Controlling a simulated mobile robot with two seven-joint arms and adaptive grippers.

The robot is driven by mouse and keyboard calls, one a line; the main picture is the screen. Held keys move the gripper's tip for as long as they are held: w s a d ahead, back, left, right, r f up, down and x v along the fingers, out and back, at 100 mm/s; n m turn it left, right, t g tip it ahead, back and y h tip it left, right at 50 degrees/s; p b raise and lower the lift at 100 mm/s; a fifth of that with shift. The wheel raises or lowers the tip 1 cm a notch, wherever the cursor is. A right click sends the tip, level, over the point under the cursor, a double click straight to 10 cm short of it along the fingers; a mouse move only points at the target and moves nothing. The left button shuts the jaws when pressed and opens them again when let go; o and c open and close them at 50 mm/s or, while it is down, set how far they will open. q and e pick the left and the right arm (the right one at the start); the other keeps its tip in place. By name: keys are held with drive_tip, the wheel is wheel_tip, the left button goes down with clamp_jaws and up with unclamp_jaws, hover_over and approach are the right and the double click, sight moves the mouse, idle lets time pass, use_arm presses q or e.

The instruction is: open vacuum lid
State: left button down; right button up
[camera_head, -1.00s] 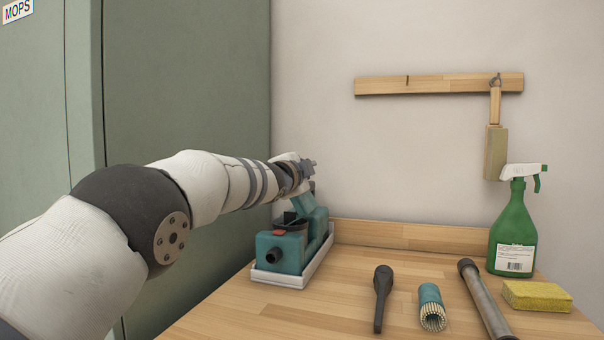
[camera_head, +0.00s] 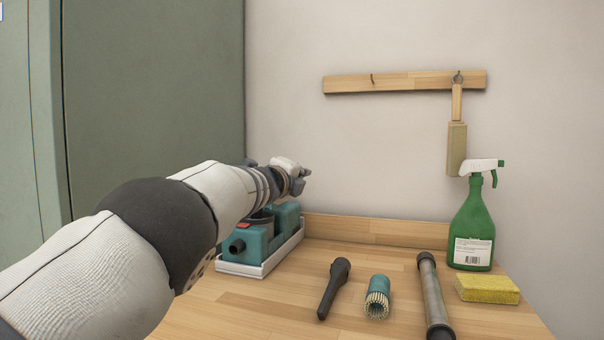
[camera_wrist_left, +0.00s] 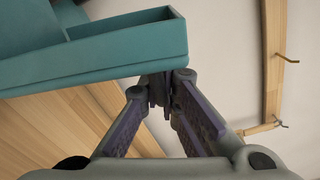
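The vacuum (camera_head: 262,240) is a teal unit with a dark nozzle and a small red part, in a white tray (camera_head: 243,270) at the back left of the wooden table. My left arm hides part of it. My left gripper (camera_head: 304,177) is above it, near the wall. In the left wrist view, a teal hollow-looking part (camera_wrist_left: 110,55) fills the upper left, close to the fingertips of my left gripper (camera_wrist_left: 160,85). The fingers stand apart. A small dark piece shows between the tips; I cannot tell what it is. The lid's position is not clear. My right gripper is out of view.
A black tool (camera_head: 333,290), a teal brush (camera_head: 377,297), a metal tube (camera_head: 434,300) and a yellow sponge (camera_head: 487,290) lie on the table (camera_head: 260,307). A green spray bottle (camera_head: 473,225) stands at right. A wooden hook rail (camera_head: 400,82) is on the wall. A green cabinet (camera_head: 150,100) stands left.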

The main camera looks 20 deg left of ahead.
use_arm(q)
drive_tip(key=shift+d+f, duration=0.1)
drive_tip(key=shift+d, duration=0.3)
idle(0.3)
